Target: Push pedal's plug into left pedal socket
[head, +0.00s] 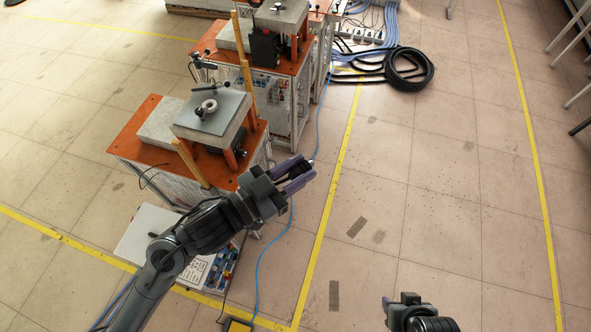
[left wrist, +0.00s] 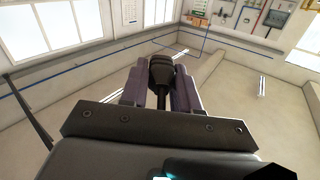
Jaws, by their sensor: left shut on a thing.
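My left gripper (head: 298,174) is shut on a dark plug, held above the floor to the right of the orange-topped bench. In the left wrist view the black plug (left wrist: 161,72) stands between the two purple-grey fingers (left wrist: 161,90), its tip pointing away from the gripper. A white-topped unit (head: 146,232) with a control panel (head: 222,268) sits low at the left, partly behind my left arm. The pedal sockets cannot be made out. A yellow-edged dark object at the bottom edge (head: 237,325), perhaps the pedal, is cut off. My right gripper (head: 396,302) is at bottom right, apart from everything.
Two orange-topped benches (head: 135,135) with metal-plated fixtures stand at upper left. A blue cable (head: 272,240) runs along the floor beside them. A coil of black hose (head: 409,68) lies at the back. The tiled floor on the right is open, marked with yellow lines.

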